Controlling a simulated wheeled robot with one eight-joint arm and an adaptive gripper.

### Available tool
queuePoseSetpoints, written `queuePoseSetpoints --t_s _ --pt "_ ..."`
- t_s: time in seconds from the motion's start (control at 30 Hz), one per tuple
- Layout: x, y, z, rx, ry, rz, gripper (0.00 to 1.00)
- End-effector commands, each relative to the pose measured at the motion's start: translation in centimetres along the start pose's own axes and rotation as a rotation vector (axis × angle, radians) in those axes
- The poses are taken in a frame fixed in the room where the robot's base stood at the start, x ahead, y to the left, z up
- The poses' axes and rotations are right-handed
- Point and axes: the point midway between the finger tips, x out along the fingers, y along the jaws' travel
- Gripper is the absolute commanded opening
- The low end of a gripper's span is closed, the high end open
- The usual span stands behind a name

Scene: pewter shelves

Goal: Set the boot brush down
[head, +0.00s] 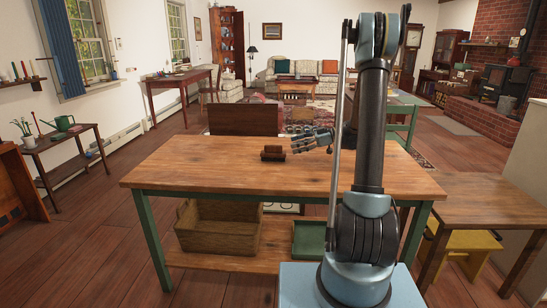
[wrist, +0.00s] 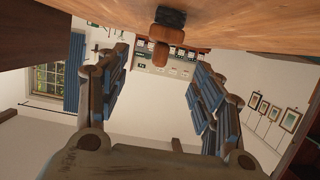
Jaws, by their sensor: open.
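The boot brush (head: 272,153), a small brown block-like thing, rests on the wooden table top (head: 210,165) near its middle. It also shows at the top of the wrist view (wrist: 165,32), with a dark part and rounded wooden parts. My gripper (head: 302,143) is just right of the brush in the head view, low over the table. Its fingers (wrist: 158,72) are spread apart with nothing between them. The brush lies beyond the fingertips, apart from them.
A brown upright panel (head: 243,121) stands behind the table. A wicker basket (head: 218,230) and a green tray (head: 308,238) sit on the lower shelf. A smaller wooden table (head: 490,193) with a yellow stool (head: 470,243) is at right. The table top's left side is clear.

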Motion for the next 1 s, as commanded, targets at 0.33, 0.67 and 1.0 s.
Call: queuePoseSetpoints --t_s 0.33,0.67,1.0 --pt "5.3 0.0 0.0 0.000 0.000 -0.001 0.61" --pt "7.0 0.0 -0.2 0.000 -0.001 0.000 0.61" --pt "11.1 -0.1 -0.6 0.000 -0.001 0.000 0.61"
